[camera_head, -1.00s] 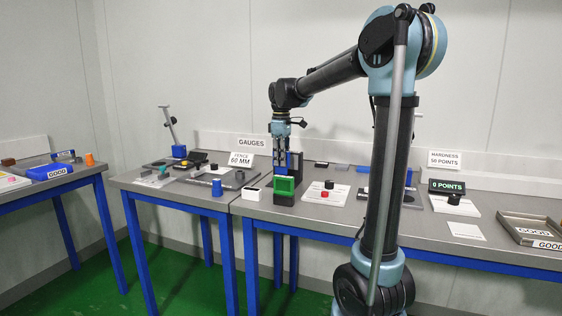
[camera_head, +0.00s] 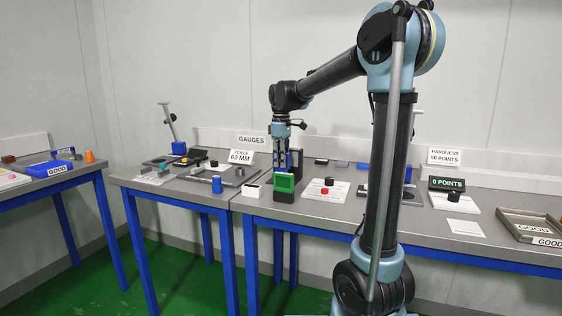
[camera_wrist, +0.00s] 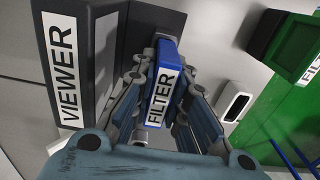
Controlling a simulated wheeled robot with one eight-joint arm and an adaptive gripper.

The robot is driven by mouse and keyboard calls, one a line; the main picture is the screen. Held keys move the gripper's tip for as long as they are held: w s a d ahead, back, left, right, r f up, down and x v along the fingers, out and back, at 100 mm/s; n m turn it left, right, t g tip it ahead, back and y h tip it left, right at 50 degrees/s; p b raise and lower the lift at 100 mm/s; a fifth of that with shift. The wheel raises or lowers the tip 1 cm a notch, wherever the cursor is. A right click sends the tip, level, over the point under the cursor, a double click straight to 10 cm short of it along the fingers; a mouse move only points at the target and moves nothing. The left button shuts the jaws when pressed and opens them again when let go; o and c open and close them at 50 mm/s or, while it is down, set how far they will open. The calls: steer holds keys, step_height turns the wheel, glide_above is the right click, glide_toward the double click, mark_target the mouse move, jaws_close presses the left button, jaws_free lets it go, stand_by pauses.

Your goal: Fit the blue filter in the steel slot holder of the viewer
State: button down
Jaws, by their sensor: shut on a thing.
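The blue filter (camera_wrist: 163,82), with a white FILTER label, sits between the fingers of my gripper (camera_wrist: 160,105) in the wrist view. My gripper is shut on it. The dark viewer (camera_wrist: 105,20), with a white VIEWER label, stands just left of the filter in that view. I cannot tell whether filter and viewer touch. The steel slot holder cannot be made out clearly; the fingers and filter may hide it. In the head view my gripper (camera_head: 280,160) points down behind the green-framed box, and the filter is too small to tell apart there.
The green-framed box (camera_head: 284,183) stands close in front of my gripper, with a small white block (camera_head: 252,191) to its left. A white board (camera_head: 325,190) with small red and black pieces lies to the right. A blue cylinder (camera_head: 217,185) stands further left.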

steer(key=shift+f, duration=1.1)
steer(key=c, duration=1.5)
jaws_free()
steer(key=shift+r, duration=0.15)
step_height(320, 180, up, 12)
steer(key=shift+f, duration=0.2)
